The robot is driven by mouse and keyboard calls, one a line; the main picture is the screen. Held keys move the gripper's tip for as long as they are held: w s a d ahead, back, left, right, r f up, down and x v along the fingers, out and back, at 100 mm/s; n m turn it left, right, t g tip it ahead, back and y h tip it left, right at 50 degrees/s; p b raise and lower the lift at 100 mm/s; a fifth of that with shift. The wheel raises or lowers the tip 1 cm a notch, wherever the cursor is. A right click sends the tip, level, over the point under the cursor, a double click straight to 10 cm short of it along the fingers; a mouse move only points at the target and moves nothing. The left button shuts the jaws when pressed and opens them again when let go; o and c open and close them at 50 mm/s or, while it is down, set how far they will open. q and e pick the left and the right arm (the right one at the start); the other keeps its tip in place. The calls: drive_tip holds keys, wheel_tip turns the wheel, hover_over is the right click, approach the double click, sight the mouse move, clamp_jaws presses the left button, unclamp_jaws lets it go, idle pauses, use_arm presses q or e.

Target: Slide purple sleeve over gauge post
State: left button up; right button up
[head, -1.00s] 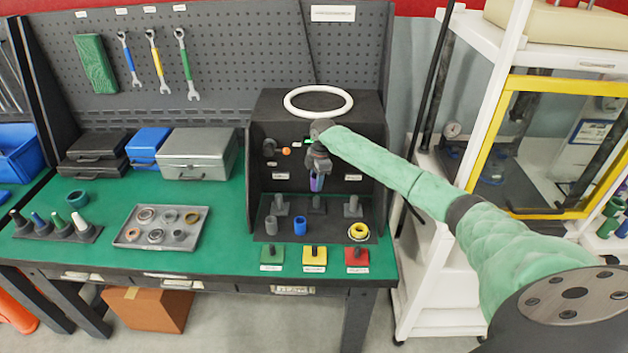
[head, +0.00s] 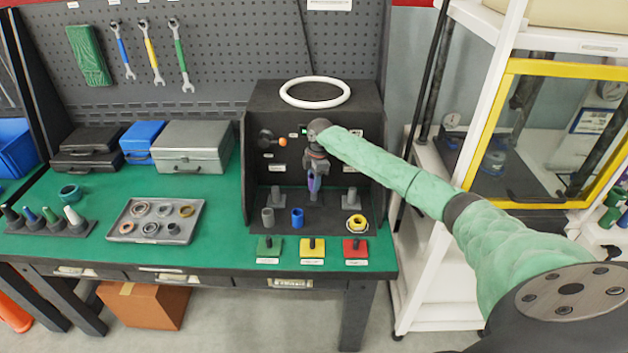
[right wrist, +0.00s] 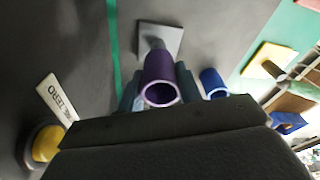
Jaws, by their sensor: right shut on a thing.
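The purple sleeve (head: 314,184) is held upright in my right gripper (head: 314,178), over the middle one of three grey posts in the dark test stand. The middle gauge post (head: 317,197) shows its base just below the sleeve. In the right wrist view the purple sleeve (right wrist: 160,82) sits between the two fingers (right wrist: 158,92), its open end facing the camera. The post's square base (right wrist: 166,38) shows beyond its far end, roughly in line. I cannot tell whether the post's tip is inside the sleeve. My left gripper is not in view.

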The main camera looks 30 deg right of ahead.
drive_tip(key=shift+f, duration=0.15)
idle(0.5)
drive_tip(key=shift+f, duration=0.25)
drive_tip(key=o, duration=1.2)
drive_tip(key=shift+r+p, duration=1.8)
drive_tip(key=shift+r, duration=0.75)
